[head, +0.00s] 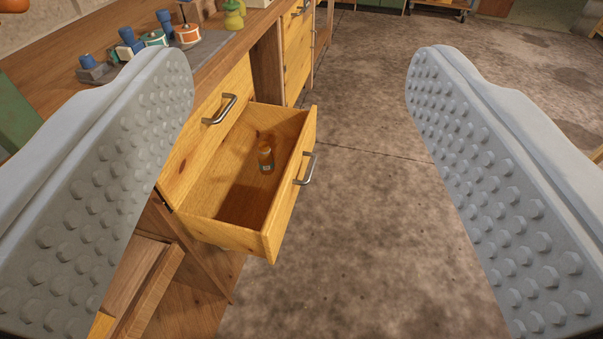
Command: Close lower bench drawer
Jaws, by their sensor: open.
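The lower bench drawer (289,205) is pulled out from the wooden bench, with its front facing right. A metal bar handle (307,169) is on its front. A small amber bottle (266,158) stands inside, towards the back of the picture. An upper drawer (207,138) with a metal handle (220,110) is above it and looks shut. My gripper (302,75) is open and empty. Its two grey studded fingers frame the view left and right, with the open drawer between them in the picture. No contact with the drawer shows.
The bench top (85,32) carries blue and orange fittings and a green-yellow item (233,17) on a grey mat. A further cabinet front (298,55) stands beyond an open bay. Wooden framing (150,275) lies below left. The concrete floor (370,200) right of the drawer is clear.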

